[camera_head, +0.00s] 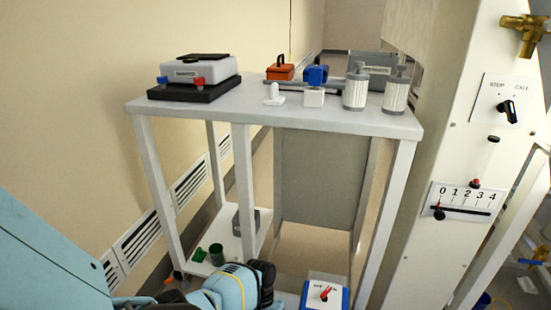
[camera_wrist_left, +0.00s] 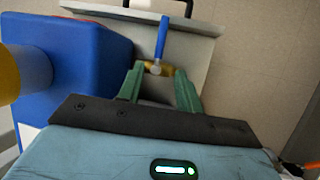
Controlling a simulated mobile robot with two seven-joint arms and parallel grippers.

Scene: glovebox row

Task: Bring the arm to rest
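My left gripper (camera_wrist_left: 160,78) shows in the left wrist view with its two green fingers apart. I see nothing gripped between them. Beyond the fingertips is a small brass fitting with a blue lever (camera_wrist_left: 162,40), in front of a light grey panel. I cannot tell how far off it is. In the head view, part of my light blue left arm (camera_head: 232,288) is low in the picture, in front of the table; its fingers cannot be clearly made out there. My right gripper is in neither view.
A white table (camera_head: 290,118) holds a balance (camera_head: 200,72), an orange box (camera_head: 281,72) and two ribbed canisters. A blue-and-white box (camera_head: 325,292) stands below. A tall white panel (camera_head: 470,160) with knobs is at right. A blue body (camera_wrist_left: 75,70) is close left of the gripper.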

